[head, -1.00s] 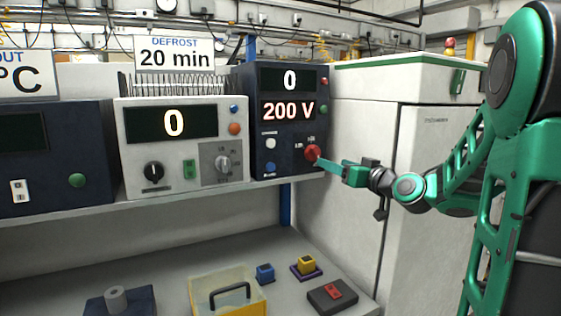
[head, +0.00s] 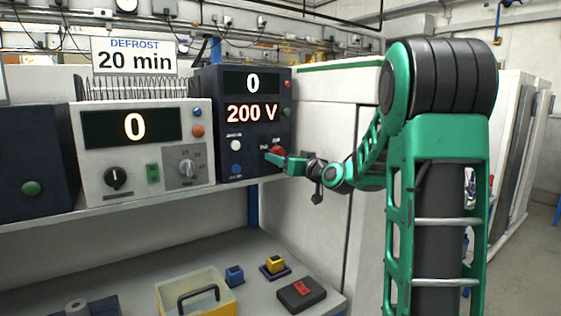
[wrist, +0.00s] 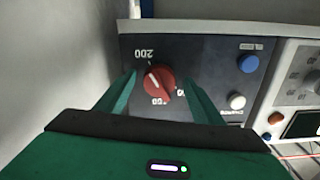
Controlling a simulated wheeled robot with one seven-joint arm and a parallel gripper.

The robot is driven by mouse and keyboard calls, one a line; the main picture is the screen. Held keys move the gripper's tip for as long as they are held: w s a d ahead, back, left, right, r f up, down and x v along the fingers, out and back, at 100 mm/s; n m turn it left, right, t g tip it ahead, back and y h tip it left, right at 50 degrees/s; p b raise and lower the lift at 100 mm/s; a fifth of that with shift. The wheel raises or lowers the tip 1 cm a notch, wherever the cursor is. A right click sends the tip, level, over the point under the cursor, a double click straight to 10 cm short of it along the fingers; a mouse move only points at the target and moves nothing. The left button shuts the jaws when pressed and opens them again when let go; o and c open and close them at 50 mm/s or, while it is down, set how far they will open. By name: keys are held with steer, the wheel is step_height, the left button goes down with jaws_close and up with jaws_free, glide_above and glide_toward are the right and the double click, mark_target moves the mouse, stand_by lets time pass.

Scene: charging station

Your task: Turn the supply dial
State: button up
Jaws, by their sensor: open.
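The supply dial is a red round knob (head: 277,152) low on the front of a dark blue unit (head: 203,130). The unit's displays read 0 and 200 V. In the wrist view the dial (wrist: 159,80) shows upside down, its white line pointing roughly toward the 200 mark. My gripper (wrist: 160,78) is open, with one green finger on each side of the dial. Small gaps show between the fingers and the knob, so it is around it and not gripping. In the head view my gripper (head: 274,160) partly covers the dial.
White and blue buttons sit beside the dial on the panel. A white unit (head: 147,190) with its own knobs stands to the left on the shelf. A white cabinet (head: 320,130) stands close on the right. Below, a bench holds a yellow bin (head: 230,303) and small blocks.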

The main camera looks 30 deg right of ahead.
steer(key=shift+w, duration=0.4)
steer(key=shift+c, duration=0.2)
steer(key=c, duration=1)
steer(key=shift+d, duration=0.2)
steer(key=shift+a, duration=0.1)
steer(key=shift+a+m, duration=0.15)
steer(key=shift+m, duration=2.65)
